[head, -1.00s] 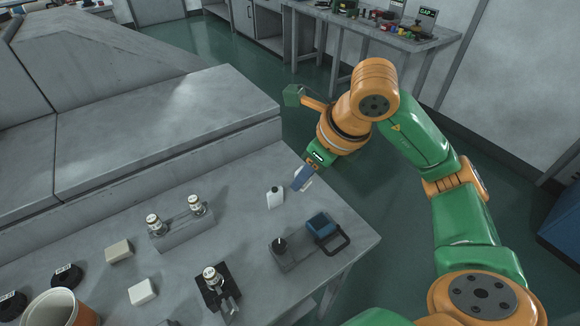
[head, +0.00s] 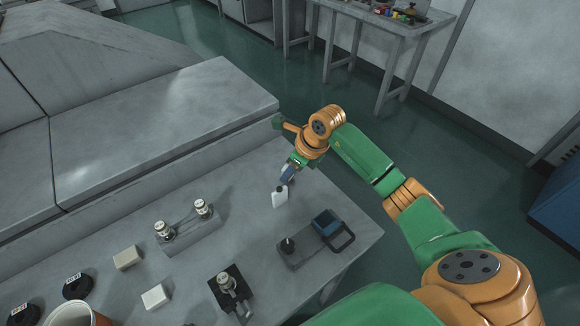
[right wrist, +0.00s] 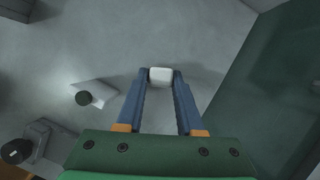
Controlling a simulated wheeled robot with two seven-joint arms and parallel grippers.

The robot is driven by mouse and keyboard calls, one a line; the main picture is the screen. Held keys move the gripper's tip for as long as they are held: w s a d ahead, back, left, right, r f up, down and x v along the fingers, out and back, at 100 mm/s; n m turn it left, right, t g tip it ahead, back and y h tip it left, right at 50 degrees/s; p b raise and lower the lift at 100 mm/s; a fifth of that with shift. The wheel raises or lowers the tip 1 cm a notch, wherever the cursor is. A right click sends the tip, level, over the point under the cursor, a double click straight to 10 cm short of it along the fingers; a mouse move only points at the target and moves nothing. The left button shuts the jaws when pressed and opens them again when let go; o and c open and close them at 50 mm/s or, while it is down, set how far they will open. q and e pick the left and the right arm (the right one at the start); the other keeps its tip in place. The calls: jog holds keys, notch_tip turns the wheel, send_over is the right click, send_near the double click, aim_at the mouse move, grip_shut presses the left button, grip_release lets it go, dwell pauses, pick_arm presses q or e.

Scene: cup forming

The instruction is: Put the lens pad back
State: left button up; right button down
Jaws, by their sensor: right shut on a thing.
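A small white pad (right wrist: 160,76), which looks to be the lens pad, sits between the fingertips of my right gripper in the right wrist view. My right gripper (head: 287,174) is shut on it, over the far right part of the grey table. My left gripper is not in view.
A beige block (head: 127,257) and a white block (head: 155,296) lie at left. A two-post fixture (head: 188,238) and a black-based fixture (head: 229,290) stand between.

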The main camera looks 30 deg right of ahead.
jog(key=shift+f, duration=0.2)
jog(key=shift+f+b, duration=0.35)
jog(key=c, duration=0.5)
grip_release()
jog(key=shift+r, duration=0.1)
jog(key=shift+c, duration=0.2)
jog(key=shift+r, duration=0.15)
jog(key=shift+r+p, duration=0.3)
jog(key=b+v, duration=0.1)
jog(key=v, duration=1)
jog(key=shift+s+r, duration=0.2)
jog(key=shift+r, duration=0.05)
jog(key=shift+d, duration=0.1)
